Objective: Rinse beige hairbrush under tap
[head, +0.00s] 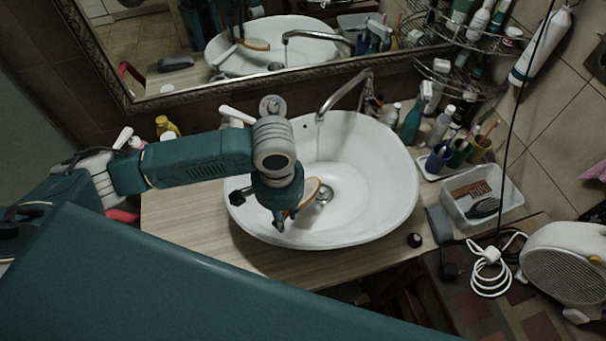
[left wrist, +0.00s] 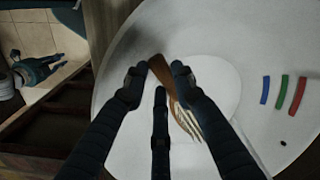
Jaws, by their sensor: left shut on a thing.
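My left gripper (head: 282,218) is over the left part of the white basin (head: 390,195), pointing down. It is shut on the hairbrush, whose beige edge (head: 311,191) shows beside the fingers. In the left wrist view the left gripper (left wrist: 156,78) has the brown and pale hairbrush (left wrist: 186,117) between its fingers. The brush's grip is partly hidden by the fingers. The metal tap (head: 345,91) curves over the back of the basin, its spout end behind and right of the brush. My right gripper is not in view.
Bottles and cups (head: 460,150) stand right of the basin, with a white tray (head: 483,200) of brushes. A white heater (head: 565,265) and cable are at far right. A framed mirror (head: 180,80) hangs behind. The basin's right half is clear.

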